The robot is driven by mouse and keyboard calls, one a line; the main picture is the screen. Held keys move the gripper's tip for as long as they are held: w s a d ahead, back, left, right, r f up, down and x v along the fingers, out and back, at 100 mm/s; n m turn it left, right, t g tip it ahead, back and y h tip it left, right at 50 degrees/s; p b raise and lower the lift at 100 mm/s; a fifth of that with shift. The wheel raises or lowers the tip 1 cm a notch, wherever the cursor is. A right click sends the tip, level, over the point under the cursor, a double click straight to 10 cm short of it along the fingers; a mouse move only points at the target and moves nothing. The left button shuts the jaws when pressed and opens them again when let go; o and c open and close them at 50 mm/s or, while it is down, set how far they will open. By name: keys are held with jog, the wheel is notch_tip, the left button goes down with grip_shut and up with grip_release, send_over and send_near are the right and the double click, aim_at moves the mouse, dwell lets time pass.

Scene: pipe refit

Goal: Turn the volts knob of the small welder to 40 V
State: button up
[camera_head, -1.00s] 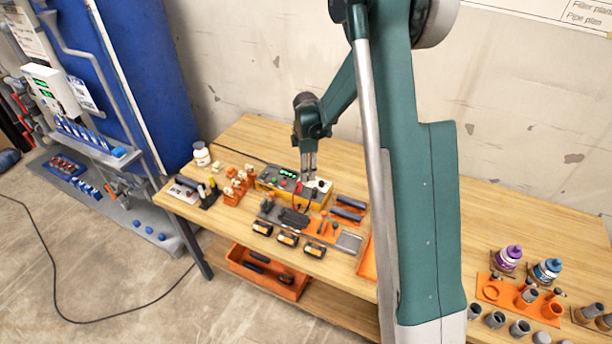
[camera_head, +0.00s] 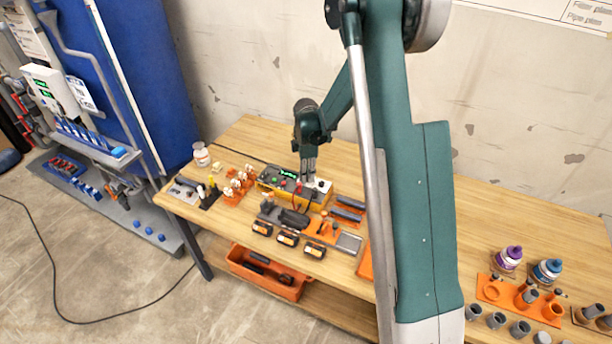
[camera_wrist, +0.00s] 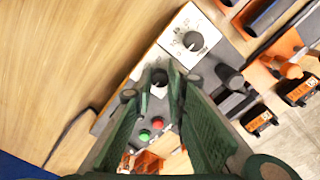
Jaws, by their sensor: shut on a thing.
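The small welder (camera_head: 268,183) is a yellow and grey box on the workbench, with a green lit display (camera_head: 289,175) on its panel. In the wrist view its panel has two dark knobs on white dials. My gripper (camera_head: 309,181) is lowered onto the right part of the panel. In the wrist view its fingers close on one black knob (camera_wrist: 158,78), between the other knob and the green and red buttons. The other knob (camera_wrist: 193,40) is free, with its dial markings visible. The markings are too small to read, and the fingers partly cover the held knob's dial.
A green button (camera_wrist: 144,135) and a red button (camera_wrist: 157,123) lie close to the fingers. Orange holders (camera_head: 237,187) stand left of the welder; several black and orange packs (camera_head: 287,238) lie in front. The bench (camera_head: 250,135) behind the welder is clear.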

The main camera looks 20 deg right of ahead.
jog(key=shift+m, duration=0.4)
jog(key=m+b, duration=0.1)
jog(key=m, duration=0.1)
jog(key=shift+f+m+b, duration=0.1)
jog(key=shift+m+b, duration=0.2)
jog(key=shift+b, duration=0.05)
jog(key=m+b, duration=0.1)
jog(key=m, duration=0.2)
jog(key=shift+m, duration=0.3)
jog(key=m+b, duration=0.2)
jog(key=m, duration=0.4)
jog(key=m+b, duration=0.1)
jog(key=m, duration=0.5)
jog(key=shift+d+m, duration=0.1)
jog(key=shift+m, duration=0.2)
jog(key=m+b, duration=0.1)
jog(key=m, duration=0.5)
jog(key=shift+m, duration=0.3)
